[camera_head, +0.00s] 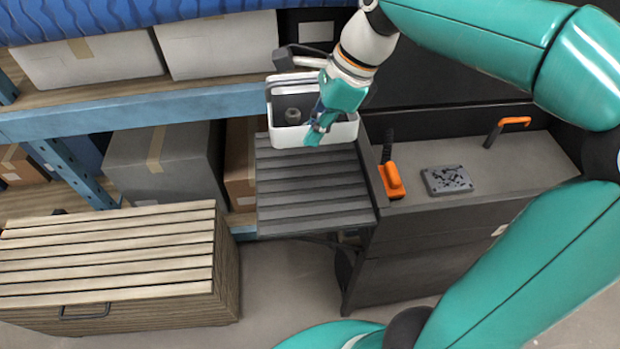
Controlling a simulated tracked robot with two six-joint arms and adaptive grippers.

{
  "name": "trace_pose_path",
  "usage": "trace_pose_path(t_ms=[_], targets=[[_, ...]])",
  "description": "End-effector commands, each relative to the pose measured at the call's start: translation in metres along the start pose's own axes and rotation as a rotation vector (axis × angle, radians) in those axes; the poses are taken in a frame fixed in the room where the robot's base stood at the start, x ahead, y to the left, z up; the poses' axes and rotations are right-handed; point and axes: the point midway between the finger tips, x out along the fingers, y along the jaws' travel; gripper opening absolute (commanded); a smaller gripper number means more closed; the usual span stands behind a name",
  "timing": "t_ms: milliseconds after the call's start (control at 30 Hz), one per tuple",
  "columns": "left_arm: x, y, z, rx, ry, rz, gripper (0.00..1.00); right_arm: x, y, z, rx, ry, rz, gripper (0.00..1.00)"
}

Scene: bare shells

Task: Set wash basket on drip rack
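The wash basket (288,137) is a white, open-topped box with a grey inside, and a small dark ring-shaped part (293,115) lies in it. The drip rack (315,195) is a dark grey slatted shelf beside the workbench. The basket appears over the rack's far end; I cannot tell whether it rests on the slats or hangs just above them. My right gripper (316,132) points down at the basket's front right, its teal fingers overlapping the front wall. Its grip is partly hidden. My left gripper is out of view.
A dark workbench (440,205) stands right of the rack, with an orange-and-black tool (392,180), a grey block (447,180) and an orange-handled item (508,128). Shelving with boxes (165,160) is at left. A slatted wooden chest (110,260) stands front left. The rack's near slats are bare.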

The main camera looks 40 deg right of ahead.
Motion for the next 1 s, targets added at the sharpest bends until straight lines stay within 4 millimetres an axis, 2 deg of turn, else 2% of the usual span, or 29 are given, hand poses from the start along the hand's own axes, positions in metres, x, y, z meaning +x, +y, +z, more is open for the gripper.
trace_pose_path(t_ms=[33,200,400,667,900,1000], targets=[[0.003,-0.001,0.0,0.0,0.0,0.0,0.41,0.015,0.001,-0.007,0.003,0.002,0.004,0.0],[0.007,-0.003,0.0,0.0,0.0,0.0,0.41,0.058,0.002,-0.024,0.003,0.002,0.005,0.0],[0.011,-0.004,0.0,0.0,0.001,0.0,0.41,0.097,0.002,-0.04,0.001,0.001,0.003,0.0],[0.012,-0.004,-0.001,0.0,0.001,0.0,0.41,0.117,0.002,-0.046,-0.005,0.0,0.003,0.0],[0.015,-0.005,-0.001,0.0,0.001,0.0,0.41,0.147,0.003,-0.058,-0.006,0.001,0.004,0.0],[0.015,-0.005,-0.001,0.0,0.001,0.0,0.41,0.152,0.003,-0.06,-0.006,0.0,0.003,0.0]])
